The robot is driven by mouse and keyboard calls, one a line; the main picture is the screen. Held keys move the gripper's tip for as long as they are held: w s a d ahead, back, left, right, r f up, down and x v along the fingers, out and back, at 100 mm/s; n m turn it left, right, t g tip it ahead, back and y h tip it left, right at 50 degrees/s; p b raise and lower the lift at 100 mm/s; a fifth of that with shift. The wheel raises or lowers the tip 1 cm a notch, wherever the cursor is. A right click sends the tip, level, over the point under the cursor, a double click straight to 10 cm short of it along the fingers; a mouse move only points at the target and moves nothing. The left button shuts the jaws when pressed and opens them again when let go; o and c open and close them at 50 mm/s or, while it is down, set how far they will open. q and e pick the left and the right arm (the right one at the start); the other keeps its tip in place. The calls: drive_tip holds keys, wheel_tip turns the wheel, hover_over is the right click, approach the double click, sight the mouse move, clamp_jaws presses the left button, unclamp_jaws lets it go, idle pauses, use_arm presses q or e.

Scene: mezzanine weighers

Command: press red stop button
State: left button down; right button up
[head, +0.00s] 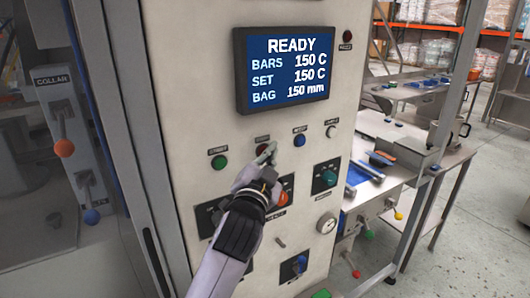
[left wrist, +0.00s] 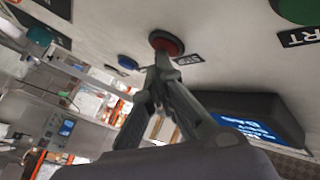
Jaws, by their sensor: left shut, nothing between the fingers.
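The red stop button (left wrist: 166,41) shows in the left wrist view on the pale panel, with its dark label (left wrist: 188,60) beside it. My left gripper (left wrist: 162,60) is shut and empty. Its fingertips overlap the button's lower edge in that view; I cannot tell whether they touch it. In the head view my left gripper (head: 268,153) reaches up to the button row and largely hides the red button under its label (head: 262,139). My right gripper is not in view.
A green start button (head: 219,162) is left of the fingertips and a blue button (head: 299,140) right. A READY screen (head: 285,69) is above. A red-orange knob (head: 283,199), a green selector (head: 327,178) and a gauge (head: 326,223) sit below. A steel bench (head: 385,150) stands right.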

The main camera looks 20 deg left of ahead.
use_arm(q)
drive_tip(key=shift+s+d, duration=0.55)
drive_tip(key=shift+d, duration=0.1)
drive_tip(key=shift+s+d, duration=0.75)
drive_tip(key=shift+d, duration=0.25)
drive_tip(key=shift+s+d, duration=0.75)
drive_tip(key=shift+d, duration=0.2)
drive_tip(key=shift+f, duration=0.1)
